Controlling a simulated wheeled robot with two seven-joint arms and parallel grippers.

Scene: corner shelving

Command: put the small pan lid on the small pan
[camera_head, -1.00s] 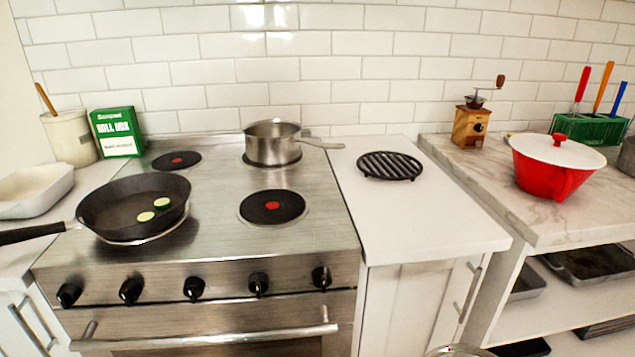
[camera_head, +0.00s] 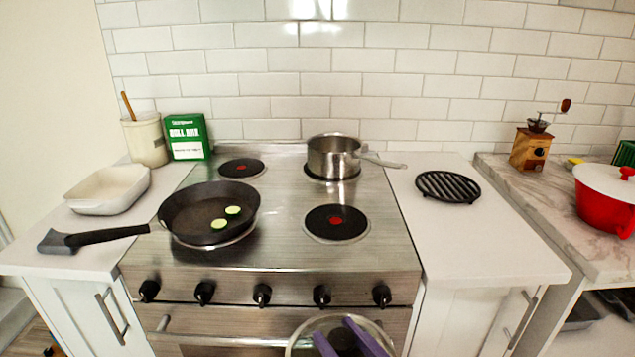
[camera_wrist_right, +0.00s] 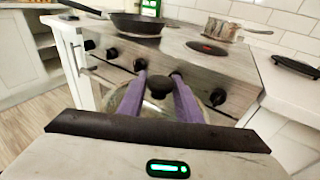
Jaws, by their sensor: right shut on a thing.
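The small pan (camera_head: 333,156) is a steel saucepan on the back right burner, its handle pointing right; its top looks open. It also shows in the wrist view (camera_wrist_right: 219,29). My right gripper (camera_head: 338,328) is at the bottom of the head view, in front of the oven. Its purple fingers are shut on the dark knob (camera_wrist_right: 160,84) of the small pan lid (camera_head: 300,337), a round glass lid with a metal rim. The lid is held low, apart from the pan. My left gripper is not in view.
A black frying pan (camera_head: 186,215) with green slices sits on the front left burner. The front right burner (camera_head: 336,223) is bare. A black trivet (camera_head: 447,187) lies on the right counter. A white dish (camera_head: 108,190) and green box (camera_head: 187,137) stand left.

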